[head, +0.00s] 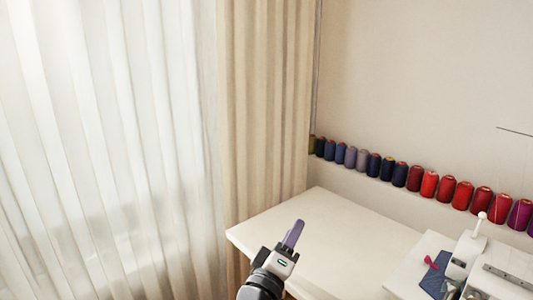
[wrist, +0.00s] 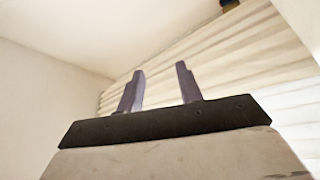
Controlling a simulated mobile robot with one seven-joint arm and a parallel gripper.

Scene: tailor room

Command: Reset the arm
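My gripper (head: 293,234) shows in the head view at the lower middle, in front of and above the near left part of the white table (head: 350,225). Its fingers are purple-grey and point up and slightly right. In the wrist view my gripper (wrist: 160,88) has its two fingers standing apart with an empty gap between them. Behind them are pale folds of curtain and a plain ceiling. Nothing is held.
A white machine (head: 470,255) stands on the right, with a dark blue cloth piece (head: 436,275) and a small pink item (head: 431,262) beside it. Several thread spools (head: 429,184) line the wall. Curtains (head: 110,150) hang at left. The table's left part is bare.

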